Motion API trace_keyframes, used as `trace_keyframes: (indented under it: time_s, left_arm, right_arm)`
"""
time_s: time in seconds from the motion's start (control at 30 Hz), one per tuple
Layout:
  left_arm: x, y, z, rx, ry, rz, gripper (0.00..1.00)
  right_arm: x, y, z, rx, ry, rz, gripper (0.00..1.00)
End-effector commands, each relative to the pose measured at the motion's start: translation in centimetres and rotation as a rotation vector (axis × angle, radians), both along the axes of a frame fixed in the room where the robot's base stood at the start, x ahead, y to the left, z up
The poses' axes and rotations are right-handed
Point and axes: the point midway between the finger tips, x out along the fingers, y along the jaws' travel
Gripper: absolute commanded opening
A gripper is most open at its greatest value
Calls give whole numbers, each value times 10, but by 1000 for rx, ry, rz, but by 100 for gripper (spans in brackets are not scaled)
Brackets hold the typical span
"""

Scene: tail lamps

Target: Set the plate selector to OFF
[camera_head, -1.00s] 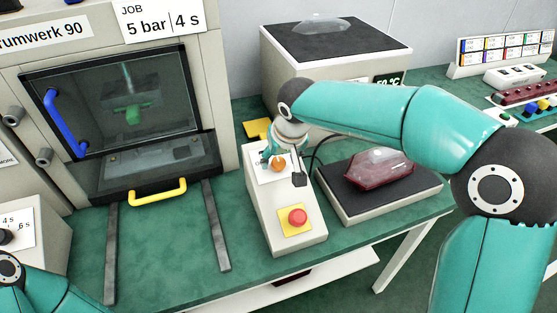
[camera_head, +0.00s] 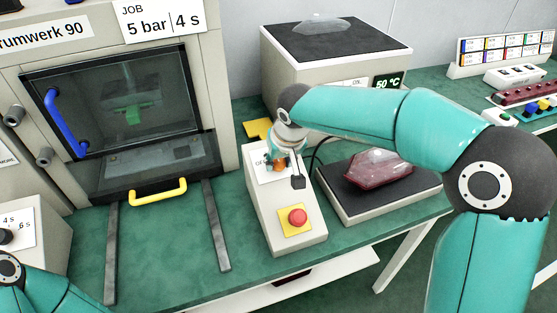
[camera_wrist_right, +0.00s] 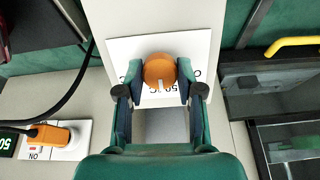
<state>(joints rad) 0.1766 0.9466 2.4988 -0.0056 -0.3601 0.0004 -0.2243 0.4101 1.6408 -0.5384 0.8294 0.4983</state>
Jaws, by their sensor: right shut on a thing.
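The plate selector is an orange knob (camera_wrist_right: 160,70) with a white pointer mark, on a white label (camera_wrist_right: 118,46) on a narrow light control box (camera_head: 286,238). In the wrist view the mark points down the picture, towards "50 °C" lettering partly hidden by the knob and fingers. My right gripper (camera_wrist_right: 160,90) has a finger on each side of the knob and is shut on it. In the head view the gripper (camera_head: 284,163) comes down over the knob (camera_head: 279,165) and partly covers it, with "OF" lettering showing beside it. My left gripper is out of view.
A red button (camera_head: 297,217) on yellow sits on the box's near end. To the right is a dark plate (camera_head: 355,205) with a reddish lamp cover (camera_head: 380,170). A larger heater box (camera_head: 335,68) stands behind, its display reading 50 °C. A press (camera_head: 115,110) is on the left.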

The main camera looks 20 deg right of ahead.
Motion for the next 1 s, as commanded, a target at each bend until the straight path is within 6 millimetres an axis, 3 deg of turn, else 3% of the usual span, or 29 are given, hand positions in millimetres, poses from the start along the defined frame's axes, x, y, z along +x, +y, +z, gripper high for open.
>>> trace_keyframes:
  time_s: [0.37, 1.0]
  left_arm:
    - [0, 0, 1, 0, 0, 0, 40]
    - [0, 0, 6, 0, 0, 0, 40]
  right_arm:
    - [0, 1, 1, -57, -3, 113, 2]
    - [0, 2, 1, -313, -11, 620, 2]
